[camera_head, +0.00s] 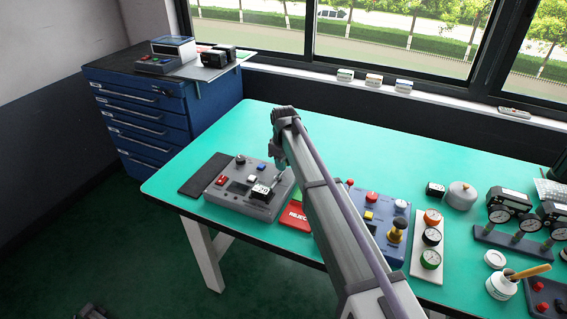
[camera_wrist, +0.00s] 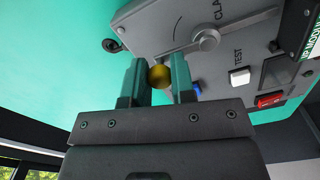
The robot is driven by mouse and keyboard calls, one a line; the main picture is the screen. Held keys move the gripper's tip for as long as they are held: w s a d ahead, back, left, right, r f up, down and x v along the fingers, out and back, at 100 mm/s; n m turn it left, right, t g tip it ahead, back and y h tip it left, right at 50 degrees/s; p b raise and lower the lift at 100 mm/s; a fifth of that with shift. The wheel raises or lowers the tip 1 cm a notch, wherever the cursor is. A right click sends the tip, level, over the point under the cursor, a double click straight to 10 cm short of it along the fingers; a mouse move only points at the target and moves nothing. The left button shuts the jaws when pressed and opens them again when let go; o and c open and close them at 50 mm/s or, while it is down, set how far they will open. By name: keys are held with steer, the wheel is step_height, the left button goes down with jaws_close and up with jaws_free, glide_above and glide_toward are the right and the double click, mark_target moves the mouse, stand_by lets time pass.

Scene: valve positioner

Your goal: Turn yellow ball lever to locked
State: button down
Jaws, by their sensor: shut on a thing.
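The yellow ball (camera_wrist: 160,76) of the lever sits between the fingers of my gripper (camera_wrist: 159,80) in the wrist view; the fingers are shut on it. The grey lever arm (camera_wrist: 190,50) runs from the ball up and right to a round pivot on the grey box (camera_wrist: 150,20). Part of a label reading "CLA" shows beside the pivot; I see no "locked" marking. In the head view the grey box (camera_head: 222,198) lies on the green table, with my arm reaching over its right side. The ball cannot be made out there.
On the box, a white TEST button (camera_wrist: 239,76), a blue button (camera_wrist: 196,89) and a red switch (camera_wrist: 270,99) are near my fingers. A red REJECT tray (camera_head: 297,217) lies right of the box. A blue panel (camera_head: 378,212) with knobs stands further right. A dark mat (camera_head: 205,174) lies left.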

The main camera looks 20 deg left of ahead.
steer(key=shift+d, duration=0.1)
steer(key=m, duration=0.1)
steer(key=d+m, duration=0.1)
steer(key=m, duration=0.1)
steer(key=shift+s+d+m, duration=0.15)
steer(key=shift+s+m, duration=0.1)
steer(key=shift+m, duration=0.05)
steer(key=m, duration=0.1)
steer(key=d+m, duration=0.1)
steer(key=m, duration=0.1)
steer(key=shift+s+d+m, duration=0.15)
steer(key=shift+s+m, duration=0.15)
steer(key=shift+s, duration=0.1)
steer(key=m, duration=0.1)
steer(key=s+d+m, duration=0.1)
steer(key=m, duration=0.1)
steer(key=shift+m, duration=0.3)
steer(key=shift+s+d+m, duration=0.1)
steer(key=shift+s+m, duration=0.2)
steer(key=shift+m, duration=0.45)
steer(key=shift+s+d+m, duration=0.1)
steer(key=shift+s+m, duration=0.2)
steer(key=shift+m, duration=0.45)
